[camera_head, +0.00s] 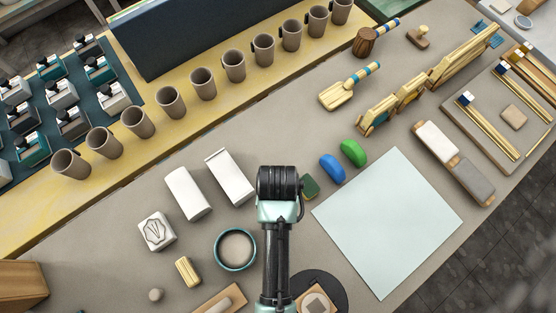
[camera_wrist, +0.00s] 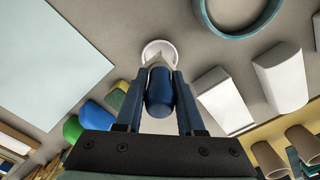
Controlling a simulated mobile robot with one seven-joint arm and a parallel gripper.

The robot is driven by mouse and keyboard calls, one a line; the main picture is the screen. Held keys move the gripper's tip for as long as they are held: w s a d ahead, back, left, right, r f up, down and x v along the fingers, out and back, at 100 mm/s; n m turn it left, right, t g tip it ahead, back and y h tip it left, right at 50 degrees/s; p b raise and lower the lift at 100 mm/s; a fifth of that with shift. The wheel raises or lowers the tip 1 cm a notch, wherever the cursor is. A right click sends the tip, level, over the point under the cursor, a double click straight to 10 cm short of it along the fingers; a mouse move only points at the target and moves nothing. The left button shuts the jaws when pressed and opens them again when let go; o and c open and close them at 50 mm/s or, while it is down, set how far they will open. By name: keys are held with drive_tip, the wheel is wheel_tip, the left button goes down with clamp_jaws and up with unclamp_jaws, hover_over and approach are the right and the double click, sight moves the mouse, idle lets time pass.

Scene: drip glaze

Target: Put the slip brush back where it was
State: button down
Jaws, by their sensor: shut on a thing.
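My gripper (camera_wrist: 161,78) is shut on the slip brush (camera_wrist: 160,95), which has a rounded dark blue body and a pale pointed tip between the fingers. The tip lies over a small white round dish (camera_wrist: 158,46) on the table in the wrist view. I cannot tell whether the tip touches the dish. In the head view, my own arm hides the fingers, the brush and the dish.
A teal ring (camera_head: 235,249) and two white blocks (camera_head: 187,193) (camera_head: 230,176) lie left of my arm. A green block (camera_head: 353,152), a blue block (camera_head: 332,168) and a pale sheet (camera_head: 388,222) lie right. Several cups (camera_head: 203,83) stand behind.

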drive_tip(key=shift+f, duration=2.05)
drive_tip(key=c, duration=0.5)
unclamp_jaws()
drive_tip(key=shift+f, duration=0.15)
